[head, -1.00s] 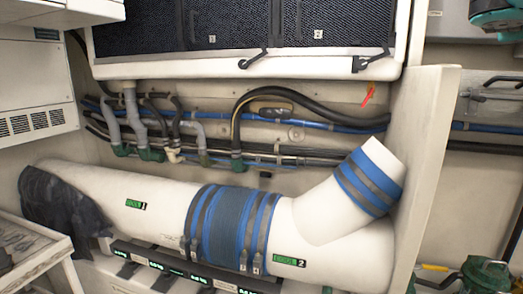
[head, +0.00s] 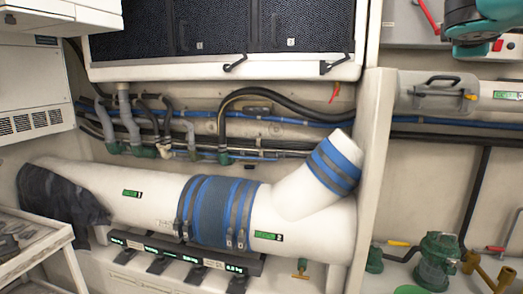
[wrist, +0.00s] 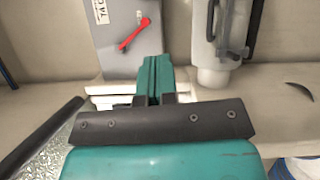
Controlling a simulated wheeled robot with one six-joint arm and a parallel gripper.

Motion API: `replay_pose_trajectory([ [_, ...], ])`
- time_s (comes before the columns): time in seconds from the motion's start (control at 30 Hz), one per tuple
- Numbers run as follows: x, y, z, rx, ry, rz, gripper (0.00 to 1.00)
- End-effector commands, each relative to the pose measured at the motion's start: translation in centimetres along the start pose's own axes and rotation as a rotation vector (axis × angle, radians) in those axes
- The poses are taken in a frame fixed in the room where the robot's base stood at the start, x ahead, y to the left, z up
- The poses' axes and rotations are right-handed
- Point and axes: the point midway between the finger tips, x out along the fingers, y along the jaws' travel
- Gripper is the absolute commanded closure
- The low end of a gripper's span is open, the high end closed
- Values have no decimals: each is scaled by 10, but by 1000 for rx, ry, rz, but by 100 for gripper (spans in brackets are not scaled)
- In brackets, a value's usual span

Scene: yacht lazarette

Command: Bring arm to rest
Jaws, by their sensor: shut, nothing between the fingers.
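My gripper (wrist: 153,80) shows in the wrist view as two teal fingers pressed together, pointing away from the camera past a dark bracket. It is shut and holds nothing. Ahead of it is a grey box (wrist: 118,55) with a red handle (wrist: 134,34); I cannot tell the gap between them. In the head view, a teal part of my arm is at the top right corner, and my fingertips are not clearly seen there.
A white duct (head: 130,192) with a blue sleeve (head: 215,210) runs along the wall below hoses and cables. A white upright panel (head: 372,165) divides it from the right bay, where a green pump-like unit (head: 437,262) stands low. A slatted shelf (head: 30,243) is at the lower left.

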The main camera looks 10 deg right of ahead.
Motion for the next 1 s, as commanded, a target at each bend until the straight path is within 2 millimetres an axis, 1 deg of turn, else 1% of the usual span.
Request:
replay_pose_trajectory([
  [0.17, -12, -28, -33, 89, 120, -96, 100],
  [0.27, -25, -49, -56, 154, 200, -176, 100],
  [0.37, -43, -73, -80, 223, 282, -278, 100],
  [0.47, -70, -104, -106, 300, 368, -417, 100],
  [0.57, -113, -144, -134, 381, 456, -618, 100],
  [0.6, -135, -162, -143, 410, 483, -716, 100],
  [0.63, -153, -176, -148, 431, 499, -792, 100],
  [0.67, -172, -190, -153, 447, 512, -872, 100],
  [0.7, -198, -208, -157, 463, 520, -981, 100],
  [0.73, -219, -220, -158, 471, 521, -1064, 100],
  [0.77, -240, -233, -158, 476, 517, -1147, 100],
  [0.8, -268, -249, -156, 476, 505, -1256, 100],
  [0.83, -288, -260, -152, 472, 489, -1333, 100],
  [0.87, -308, -270, -148, 463, 471, -1408, 100],
  [0.9, -332, -281, -140, 448, 439, -1501, 100],
  [1.0, -383, -303, -118, 396, 353, -1684, 100],
])
